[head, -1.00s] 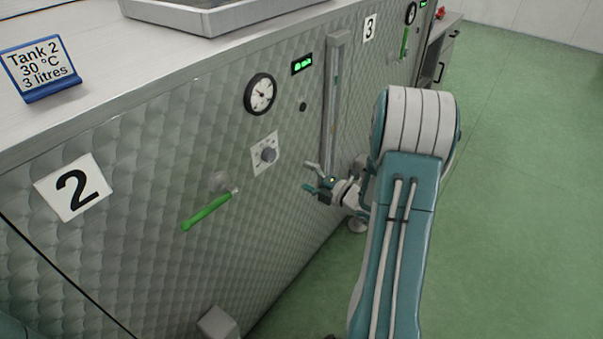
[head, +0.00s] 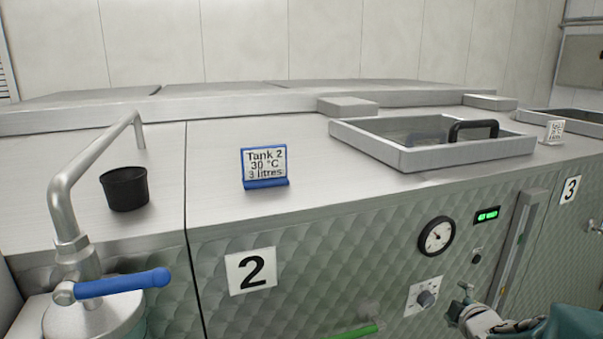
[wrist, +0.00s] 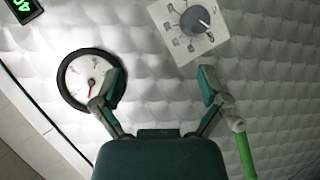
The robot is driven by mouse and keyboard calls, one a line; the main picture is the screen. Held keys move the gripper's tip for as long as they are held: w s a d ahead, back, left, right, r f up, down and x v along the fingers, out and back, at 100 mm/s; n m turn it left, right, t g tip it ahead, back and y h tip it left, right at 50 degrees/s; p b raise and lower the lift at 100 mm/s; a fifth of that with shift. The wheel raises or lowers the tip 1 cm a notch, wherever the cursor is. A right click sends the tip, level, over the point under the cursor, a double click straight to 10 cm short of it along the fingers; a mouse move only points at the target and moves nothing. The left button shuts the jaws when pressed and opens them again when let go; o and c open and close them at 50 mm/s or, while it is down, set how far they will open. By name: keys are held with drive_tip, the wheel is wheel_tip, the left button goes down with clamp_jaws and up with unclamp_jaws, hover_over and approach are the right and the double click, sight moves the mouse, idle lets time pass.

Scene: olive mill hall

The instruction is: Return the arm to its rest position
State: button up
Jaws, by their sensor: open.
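My gripper (head: 463,301) shows at the lower right of the head view, in front of the quilted metal front of tank 2. In the wrist view my gripper (wrist: 162,84) is open, its two fingers spread with nothing between them. The fingers point toward the panel, near the round gauge (wrist: 90,80) and the dial knob (wrist: 195,21). Most of my arm lies outside the head view.
A green-handled lever (wrist: 244,150) is close to the right finger in the wrist view. On the counter stand the Tank 2 sign (head: 265,166), a black cup (head: 124,188) and an open hatch (head: 440,152). A pipe with a blue handle (head: 122,284) is at the left.

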drive_tip(key=s+a+r+m+g, duration=0.2)
drive_tip(key=s+a+m+g, duration=0.2)
drive_tip(key=s+a, duration=0.5)
drive_tip(key=s+a+r+m+g+y, duration=0.1)
drive_tip(key=s+a+r+m+g, duration=0.2)
drive_tip(key=s+a+m, duration=0.5)
drive_tip(key=s+m, duration=0.1)
drive_tip(key=s, duration=0.6)
drive_tip(key=shift+s+a+g+y, duration=0.3)
drive_tip(key=shift+a+g, duration=0.05)
drive_tip(key=shift+g, duration=0.05)
